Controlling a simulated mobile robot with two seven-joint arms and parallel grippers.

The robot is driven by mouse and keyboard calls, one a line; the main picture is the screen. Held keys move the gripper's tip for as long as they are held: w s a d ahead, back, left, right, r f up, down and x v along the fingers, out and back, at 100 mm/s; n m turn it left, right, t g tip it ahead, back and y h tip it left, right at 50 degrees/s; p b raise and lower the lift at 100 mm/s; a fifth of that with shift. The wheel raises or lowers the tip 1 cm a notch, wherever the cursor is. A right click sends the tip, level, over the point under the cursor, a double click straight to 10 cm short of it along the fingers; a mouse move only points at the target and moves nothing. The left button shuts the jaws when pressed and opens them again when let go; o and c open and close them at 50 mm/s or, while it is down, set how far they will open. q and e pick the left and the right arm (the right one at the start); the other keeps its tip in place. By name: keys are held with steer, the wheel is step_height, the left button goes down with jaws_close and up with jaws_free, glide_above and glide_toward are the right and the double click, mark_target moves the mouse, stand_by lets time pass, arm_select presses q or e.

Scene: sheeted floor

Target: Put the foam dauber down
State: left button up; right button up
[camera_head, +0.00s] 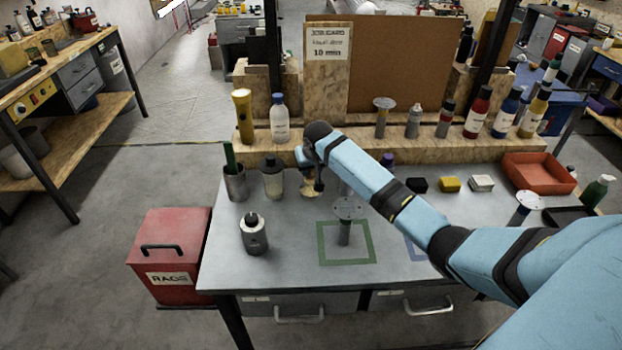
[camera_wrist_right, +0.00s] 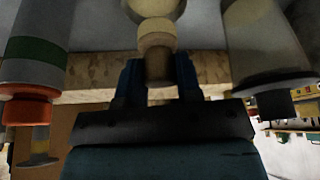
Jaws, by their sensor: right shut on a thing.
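The foam dauber (camera_head: 309,191) is a pale, cream-coloured piece with a rounded end, low over the grey workbench (camera_head: 290,255) in the head view. My right gripper (camera_head: 312,172) is shut on its narrow stem. The right wrist view shows the dauber (camera_wrist_right: 156,38) between the two dark fingers (camera_wrist_right: 158,80), its wide foam end away from the palm. It looks roughly upright. I cannot tell whether the foam touches the bench. My left gripper is not in view.
A dark-capped bottle (camera_head: 273,182) stands just left of the dauber. A metal cup (camera_head: 236,187) and a grey can (camera_head: 253,237) are farther left. A disc-topped tool (camera_head: 346,210) stands in the green-taped square (camera_head: 369,256). A wooden ledge (camera_head: 275,150) with bottles runs behind.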

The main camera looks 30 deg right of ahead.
mark_target(312, 173)
step_height(312, 173, down, 4)
steer(key=shift+f, duration=0.25)
steer(key=o, duration=1)
steer(key=shift+f, duration=0.1)
steer(key=shift+s+r, duration=0.1)
steer(key=shift+r, duration=0.35)
steer(key=v, duration=1.1)
steer(key=shift+s+a+r, duration=0.1)
steer(key=shift+s+r, duration=0.05)
